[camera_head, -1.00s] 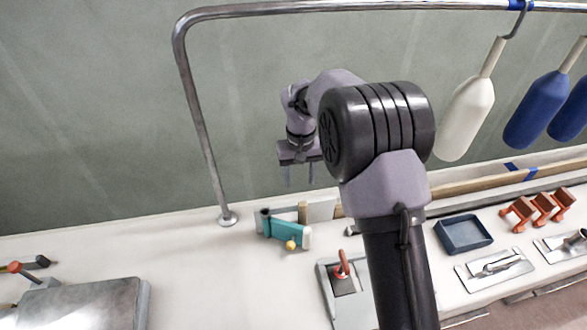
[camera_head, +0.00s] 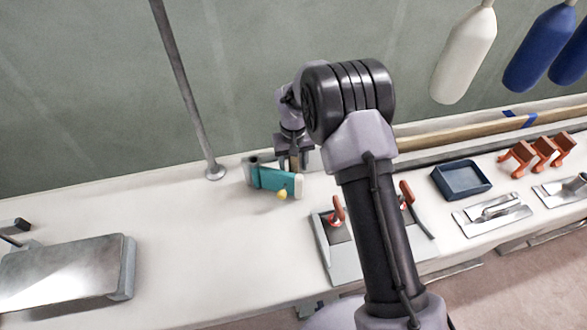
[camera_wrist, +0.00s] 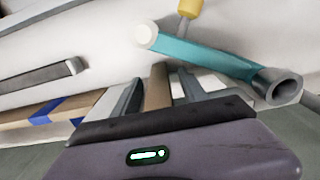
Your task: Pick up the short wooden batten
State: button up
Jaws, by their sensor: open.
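The short wooden batten (camera_wrist: 158,88) is a brown strip seen between my fingers in the wrist view. In the head view only a small bit of it (camera_head: 295,162) shows behind the teal tool, the rest hidden by the tool and my gripper. My gripper (camera_wrist: 160,94) is open, with one finger on each side of the batten; I cannot tell whether either touches it. In the head view my gripper (camera_head: 293,158) is low over the bench, just behind the teal tool.
The teal tool (camera_head: 272,178) with a yellow knob (camera_head: 282,195) lies close in front of my gripper. A long wooden strip with blue tape (camera_head: 460,131) runs along the wall. Bench left of centre is clear.

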jog(key=shift+r, duration=0.15)
grip_shut()
